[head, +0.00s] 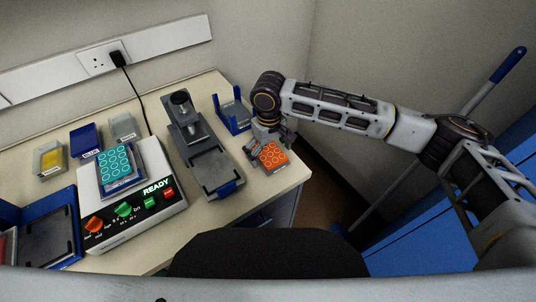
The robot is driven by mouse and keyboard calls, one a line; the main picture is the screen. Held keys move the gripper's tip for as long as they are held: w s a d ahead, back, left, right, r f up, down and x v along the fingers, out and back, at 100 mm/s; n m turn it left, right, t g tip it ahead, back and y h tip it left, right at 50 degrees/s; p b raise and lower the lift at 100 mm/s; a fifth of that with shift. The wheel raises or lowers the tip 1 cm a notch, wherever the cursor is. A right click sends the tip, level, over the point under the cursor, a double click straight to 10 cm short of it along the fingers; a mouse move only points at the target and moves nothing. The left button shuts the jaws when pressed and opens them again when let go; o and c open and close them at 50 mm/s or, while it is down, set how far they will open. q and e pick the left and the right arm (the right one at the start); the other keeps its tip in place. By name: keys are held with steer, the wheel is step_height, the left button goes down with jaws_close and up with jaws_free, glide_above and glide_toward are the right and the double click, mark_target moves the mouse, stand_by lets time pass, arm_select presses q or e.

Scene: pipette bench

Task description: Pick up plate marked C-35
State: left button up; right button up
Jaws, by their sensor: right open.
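An orange plate with a grid of pale ring-shaped wells (272,155) lies near the right edge of the bench. My right gripper (268,142) is open, pointing down over the far side of this plate, with its fingers close around it. I cannot tell whether they touch it. A teal plate with pale rings (115,162) sits on the white device at the left. No C-35 marking is readable on either plate. My left gripper is not in view.
The white device (160,215) shows READY beside coloured knobs and buttons. A grey press-like stand (207,160) and a blue holder (233,116) stand left of my right gripper. Small tubs, one with yellow contents (52,158), stand at the back left. The bench (258,190) is bare near its front right edge.

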stand_by(0.3)
steer(key=c, duration=1)
steer(key=shift+c, duration=1)
steer(key=shift+s+f, duration=0.1)
step_height(320, 180, up, 10)
steer(key=shift+r+p, duration=1.65)
steer(key=shift+p, duration=1)
